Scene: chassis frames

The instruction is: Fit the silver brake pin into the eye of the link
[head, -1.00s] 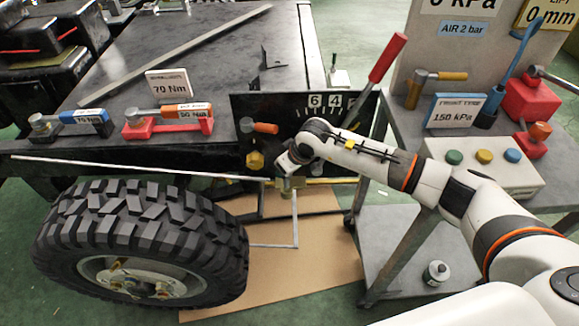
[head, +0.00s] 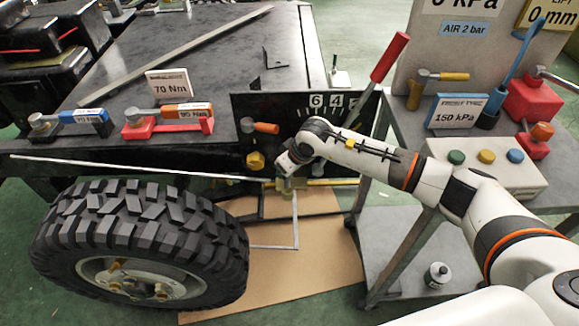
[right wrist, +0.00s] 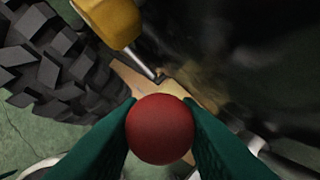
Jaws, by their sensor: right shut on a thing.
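My right gripper (head: 285,187) points down beside the front edge of the black chassis, near a brass-coloured rod (head: 330,181). In the right wrist view its two teal fingers (right wrist: 162,135) are shut on a red ball-shaped knob (right wrist: 161,129). What lies below the knob is hidden by it, so I cannot see a silver pin shaft. A yellow part with a thin metal tip (right wrist: 110,20) is just ahead of the fingers. I cannot make out the link's eye in either view. My left gripper is not in view.
A large black tyre (head: 140,240) stands left of my right gripper. A dark scale plate (head: 290,115) and a red-handled lever (head: 385,62) rise behind it. A grey cart (head: 400,235) stands to the right. Tan board (head: 270,285) covers the floor below.

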